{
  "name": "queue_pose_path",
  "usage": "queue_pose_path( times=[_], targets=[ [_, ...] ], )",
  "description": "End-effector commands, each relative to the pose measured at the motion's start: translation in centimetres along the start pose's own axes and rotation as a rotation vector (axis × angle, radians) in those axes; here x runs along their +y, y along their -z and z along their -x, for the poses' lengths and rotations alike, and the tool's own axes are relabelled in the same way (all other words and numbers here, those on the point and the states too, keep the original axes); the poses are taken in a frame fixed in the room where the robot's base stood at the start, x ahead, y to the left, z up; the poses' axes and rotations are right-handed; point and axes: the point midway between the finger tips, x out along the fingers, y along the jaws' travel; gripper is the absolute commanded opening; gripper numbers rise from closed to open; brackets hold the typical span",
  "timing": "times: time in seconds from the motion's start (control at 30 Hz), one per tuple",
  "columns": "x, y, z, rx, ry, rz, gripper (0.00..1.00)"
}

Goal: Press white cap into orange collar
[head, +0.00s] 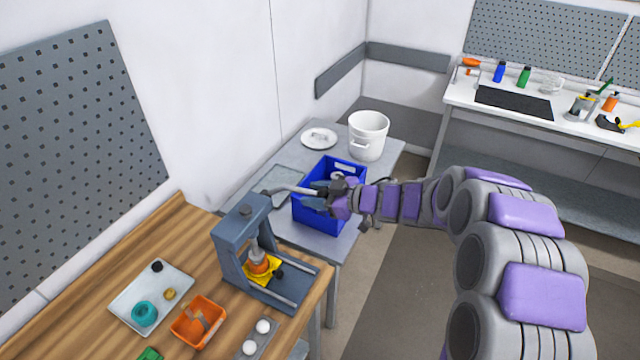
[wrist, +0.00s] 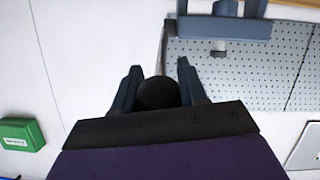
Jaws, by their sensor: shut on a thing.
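A grey bench press (head: 238,245) stands on the wooden bench. An orange collar (head: 259,266) sits in a yellow holder (head: 275,264) under its ram. A pale tip shows just above the collar; I cannot tell whether it is the white cap or the ram's end. The press lever (head: 290,190) reaches right from the press head, about level. My gripper (head: 322,194) is at the lever's outer end, away from the collar. In the wrist view, the fingers of my gripper (wrist: 159,75) are closed around the lever's black knob (wrist: 157,93).
Two round white pieces (head: 263,326) sit on a small grey tray at the bench's front. An orange bin (head: 185,335) and a pale tray (head: 125,305) stand left. A blue crate (head: 345,165) is behind and below my gripper, beside a white bucket (head: 368,140).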

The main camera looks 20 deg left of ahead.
Motion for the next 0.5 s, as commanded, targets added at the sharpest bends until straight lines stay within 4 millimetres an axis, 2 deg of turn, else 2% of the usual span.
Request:
queue_pose_path(
  times=[0.03, 0.5],
  targets=[
    [0.3, 1.3, 0.3, -0.022, 0.002, 0.003, 0.0],
    [0.8, 4.7, -0.6, -0.224, 0.045, 0.011, 0.0]
  ],
)
